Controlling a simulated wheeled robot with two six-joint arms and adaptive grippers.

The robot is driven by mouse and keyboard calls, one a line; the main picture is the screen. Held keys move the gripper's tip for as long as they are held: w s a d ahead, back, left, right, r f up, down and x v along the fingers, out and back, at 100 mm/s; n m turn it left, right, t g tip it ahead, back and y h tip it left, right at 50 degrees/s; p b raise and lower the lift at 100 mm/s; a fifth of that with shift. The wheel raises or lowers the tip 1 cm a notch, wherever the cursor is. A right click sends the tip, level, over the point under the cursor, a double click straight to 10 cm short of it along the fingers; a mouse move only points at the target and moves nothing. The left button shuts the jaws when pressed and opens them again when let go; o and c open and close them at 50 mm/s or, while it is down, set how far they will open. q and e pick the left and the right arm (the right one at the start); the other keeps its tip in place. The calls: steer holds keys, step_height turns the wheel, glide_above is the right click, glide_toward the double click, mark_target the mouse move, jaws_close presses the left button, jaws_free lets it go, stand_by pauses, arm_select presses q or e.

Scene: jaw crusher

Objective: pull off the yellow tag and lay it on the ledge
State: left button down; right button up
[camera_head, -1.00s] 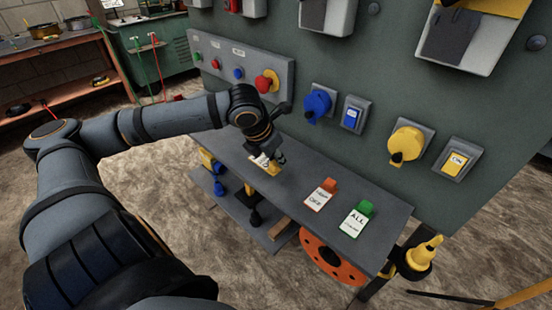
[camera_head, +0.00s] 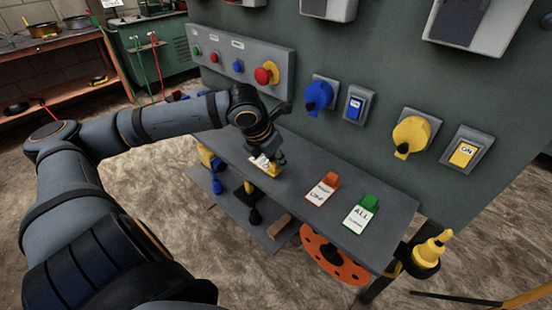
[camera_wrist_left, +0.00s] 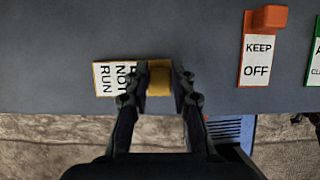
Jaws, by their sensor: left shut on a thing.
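The yellow tag has a white card reading "NOT RUN" (camera_wrist_left: 115,78) and a yellow block (camera_wrist_left: 159,78) at its end. In the left wrist view it appears to lie flat over the grey ledge (camera_wrist_left: 205,98); I cannot tell whether it bears fully on it. My left gripper (camera_wrist_left: 160,80) is shut on the yellow block, one finger on each side, and a finger covers part of the card. In the head view the left gripper (camera_head: 274,160) is low over the ledge (camera_head: 300,172), with the tag (camera_head: 260,162) partly hidden under it. My right gripper is not in view.
The panel behind carries a red button (camera_head: 264,75), a blue knob (camera_head: 319,95) and a yellow knob (camera_head: 411,134). Bare ledge lies between the yellow and red tags.

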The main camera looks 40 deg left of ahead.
arm_select(q)
steer(key=shift+f, duration=0.5)
steer(key=c, duration=1.1)
jaws_free()
steer(key=shift+o, duration=0.2)
step_height(320, 180, up, 10)
